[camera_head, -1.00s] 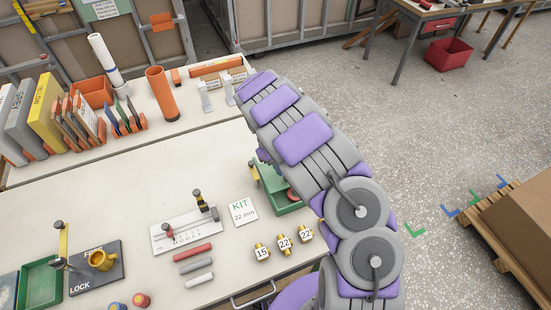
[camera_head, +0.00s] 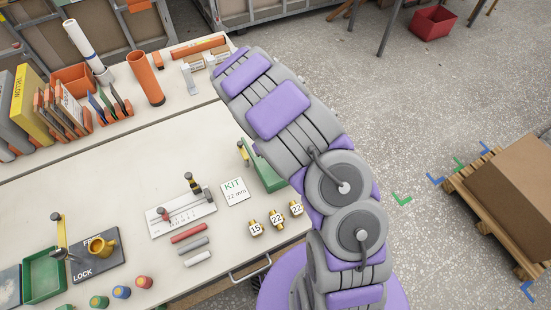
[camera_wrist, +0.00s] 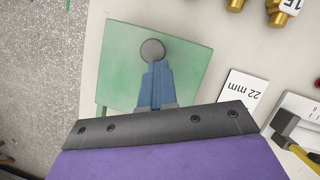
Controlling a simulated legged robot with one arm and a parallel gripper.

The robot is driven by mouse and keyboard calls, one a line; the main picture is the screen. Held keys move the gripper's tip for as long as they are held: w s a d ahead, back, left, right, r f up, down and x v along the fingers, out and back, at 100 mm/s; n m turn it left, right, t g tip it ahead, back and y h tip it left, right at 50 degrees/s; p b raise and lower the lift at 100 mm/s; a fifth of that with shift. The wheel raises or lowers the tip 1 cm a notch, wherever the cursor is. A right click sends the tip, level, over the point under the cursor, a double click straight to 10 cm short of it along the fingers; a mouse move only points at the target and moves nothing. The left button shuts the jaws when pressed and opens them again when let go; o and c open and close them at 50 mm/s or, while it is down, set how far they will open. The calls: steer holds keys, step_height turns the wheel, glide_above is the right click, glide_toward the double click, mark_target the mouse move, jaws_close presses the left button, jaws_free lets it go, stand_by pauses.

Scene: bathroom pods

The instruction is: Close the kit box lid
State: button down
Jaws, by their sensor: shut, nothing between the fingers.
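The green kit box (camera_head: 266,175) stands at the table's right edge in the head view, partly hidden behind my arm. A dark knob on a yellow piece shows at its left. In the wrist view a flat green panel (camera_wrist: 125,60), seemingly the lid, fills the upper middle, and no inside of the box shows. My gripper (camera_wrist: 155,66) has its blue fingers together over the panel, tips at a round grey knob (camera_wrist: 152,50). I cannot tell whether they touch it, or whether the lid is fully down. The head view does not show my fingers.
A KIT 22 mm card (camera_head: 234,191) lies left of the box. Several numbered brass fittings (camera_head: 277,219) stand in front of it. The table behind the card is clear.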

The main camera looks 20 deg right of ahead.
steer(key=p+v, duration=0.1)
steer(key=v, duration=1.6)
steer(key=s+d+r+m+b, duration=0.2)
steer(key=s+d+r+m, duration=0.15)
steer(key=s+r, duration=0.4)
steer(key=s+f+m+t+y+b, duration=0.1)
steer(key=s+m+b, duration=0.3)
steer(key=s, duration=2.3)
steer(key=shift+s+t+y, duration=0.35)
steer(key=shift+t+y, duration=0.05)
steer(key=shift+y, duration=0.4)
steer(key=shift+w+f, duration=0.1)
